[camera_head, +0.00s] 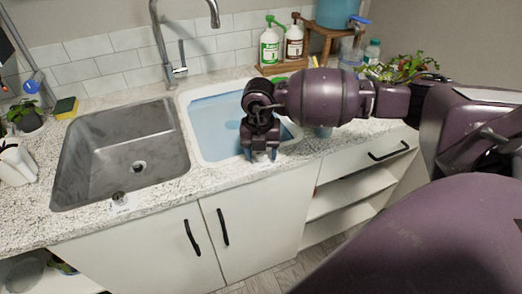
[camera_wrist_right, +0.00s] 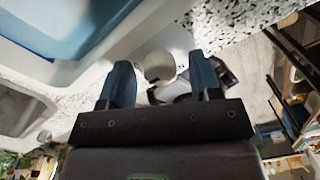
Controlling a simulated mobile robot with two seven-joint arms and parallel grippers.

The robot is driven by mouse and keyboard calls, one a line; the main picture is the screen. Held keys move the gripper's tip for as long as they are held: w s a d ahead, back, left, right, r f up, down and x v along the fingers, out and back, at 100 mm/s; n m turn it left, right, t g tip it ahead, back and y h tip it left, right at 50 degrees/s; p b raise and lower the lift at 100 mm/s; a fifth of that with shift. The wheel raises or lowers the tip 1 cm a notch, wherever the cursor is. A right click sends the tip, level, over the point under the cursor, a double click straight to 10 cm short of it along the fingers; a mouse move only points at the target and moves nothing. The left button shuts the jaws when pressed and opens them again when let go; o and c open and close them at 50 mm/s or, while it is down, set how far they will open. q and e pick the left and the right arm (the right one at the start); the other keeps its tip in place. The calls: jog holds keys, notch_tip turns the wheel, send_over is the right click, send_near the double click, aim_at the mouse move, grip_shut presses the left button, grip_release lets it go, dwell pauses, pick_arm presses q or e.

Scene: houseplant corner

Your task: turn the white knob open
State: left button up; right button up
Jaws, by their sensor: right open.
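A round white knob (camera_wrist_right: 160,66) shows in the right wrist view, at the front rim of the white basin. My right gripper (camera_wrist_right: 162,80) is open, with its two blue fingers on either side of the knob in that view. I cannot tell whether they touch it. In the head view my right gripper (camera_head: 261,156) points down over the front right part of the white basin (camera_head: 186,118), and the knob is hidden behind it. My left gripper is in neither view.
A steel sink (camera_head: 85,150) lies left of the basin, with a faucet (camera_head: 160,45) behind. A green-labelled bottle (camera_head: 270,46) and a brown bottle (camera_head: 294,42) stand at the back. Cabinet doors (camera_head: 160,250) are below.

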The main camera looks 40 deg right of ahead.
jog(key=c, duration=0.9)
jog(key=shift+c, duration=0.2)
